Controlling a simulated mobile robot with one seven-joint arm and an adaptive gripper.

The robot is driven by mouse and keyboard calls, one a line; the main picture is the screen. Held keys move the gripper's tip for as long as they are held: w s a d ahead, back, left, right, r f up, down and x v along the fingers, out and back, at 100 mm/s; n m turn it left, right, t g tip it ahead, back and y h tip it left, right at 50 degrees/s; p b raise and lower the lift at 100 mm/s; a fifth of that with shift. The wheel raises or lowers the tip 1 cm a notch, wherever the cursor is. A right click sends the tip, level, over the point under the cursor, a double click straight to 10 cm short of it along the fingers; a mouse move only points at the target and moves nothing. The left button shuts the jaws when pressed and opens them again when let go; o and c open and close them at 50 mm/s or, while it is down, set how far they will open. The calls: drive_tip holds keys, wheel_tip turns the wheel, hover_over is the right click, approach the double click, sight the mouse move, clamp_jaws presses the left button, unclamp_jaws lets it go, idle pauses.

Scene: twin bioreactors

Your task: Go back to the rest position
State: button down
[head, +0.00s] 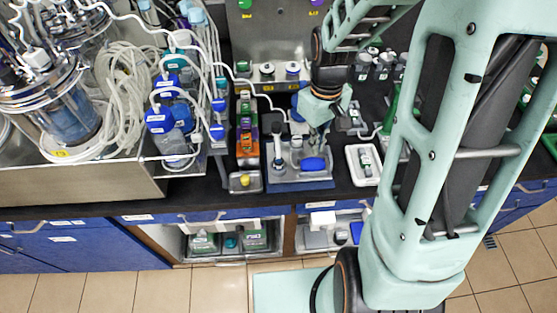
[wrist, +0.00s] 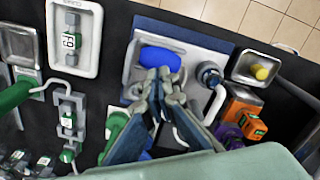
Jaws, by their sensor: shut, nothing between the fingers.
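My gripper (head: 320,140) hangs over the bench, pointing down above a grey and blue station (head: 300,182). In the wrist view its two fingers (wrist: 160,78) meet at the tips, and nothing is held between them. The tips show next to a blue oval piece (head: 313,164), which also appears in the wrist view (wrist: 160,58). Whether the tips touch the station cannot be told. The fingers hide part of the station's middle in the wrist view.
A white tray (head: 373,178) with a small labelled part lies right of the station. A metal dish with a yellow knob (head: 245,182) and orange blocks (head: 246,150) stand left. Bioreactor vessels (head: 65,115) with looped white tubing (head: 125,80) fill the left. Open floor (head: 190,290) lies in front.

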wheel_tip(320, 180, up, 3)
drive_tip(key=shift+f+p, duration=0.15)
drive_tip(key=shift+p, duration=0.6)
drive_tip(key=shift+f, duration=0.1)
